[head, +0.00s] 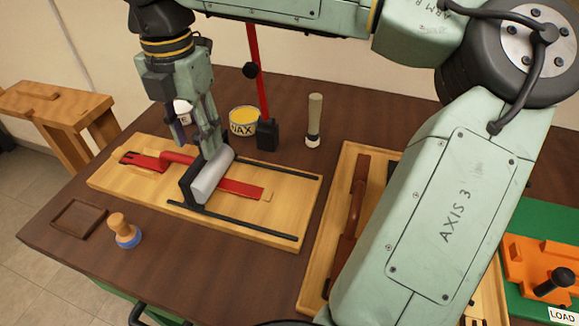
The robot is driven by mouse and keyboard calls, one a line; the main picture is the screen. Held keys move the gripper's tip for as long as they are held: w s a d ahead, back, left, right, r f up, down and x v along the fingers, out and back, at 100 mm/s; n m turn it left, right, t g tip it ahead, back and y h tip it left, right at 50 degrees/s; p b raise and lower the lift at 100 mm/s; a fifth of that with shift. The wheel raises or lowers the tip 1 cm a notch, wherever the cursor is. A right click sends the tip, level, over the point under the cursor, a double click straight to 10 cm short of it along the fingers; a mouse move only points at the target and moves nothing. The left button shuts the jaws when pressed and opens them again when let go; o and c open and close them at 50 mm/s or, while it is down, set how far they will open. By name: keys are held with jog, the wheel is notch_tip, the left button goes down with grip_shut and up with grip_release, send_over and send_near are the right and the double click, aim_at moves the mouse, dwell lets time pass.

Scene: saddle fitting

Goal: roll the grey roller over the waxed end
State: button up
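The grey roller (212,178) sits in a black frame (187,186) on the light wooden board (110,182). It lies across a red strap (240,187) that stretches along the board. The strap's left part (139,160) has a raised bend, and its right end runs out past the roller. My gripper (197,146) points down just above and behind the roller. One finger reaches down close to the roller's upper end; whether it touches or grips the roller's frame is not clear. I cannot make out wax on the strap.
A blue-based wooden knob (124,231) and a small brown tray (78,218) lie in front-left. A wooden tray (318,262) is on the right.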

jog(key=shift+d+r+p, duration=0.1)
jog(key=shift+r+p, duration=1.9)
jog(key=shift+r, duration=0.75)
jog(key=shift+f, duration=0.1)
